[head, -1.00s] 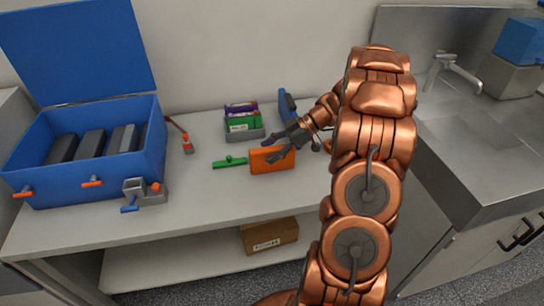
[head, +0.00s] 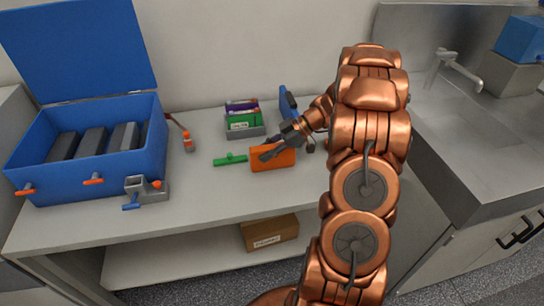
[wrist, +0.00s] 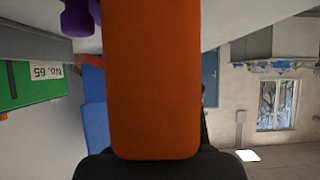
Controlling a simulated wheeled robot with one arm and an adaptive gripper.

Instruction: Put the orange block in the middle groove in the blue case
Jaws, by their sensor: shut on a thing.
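The orange block (head: 272,160) stands on the grey worktop near its middle. My gripper (head: 272,152) is shut on it from the right and covers part of its top; the block also fills the middle of the wrist view (wrist: 150,80). I cannot tell whether the block still touches the worktop. The blue case (head: 105,186) stands at the left end of the worktop with its lid (head: 75,45) raised. Dark grey slabs (head: 92,141) stand inside it with grooves between them; the groove floors are hidden.
A green bar (head: 230,160) lies just left of the block. A grey holder with coloured packs (head: 243,122) stands behind. A grey bracket with a blue handle (head: 147,190) stands before the case's right corner. A red-tipped tool (head: 187,141) lies beside the case. A sink is at right.

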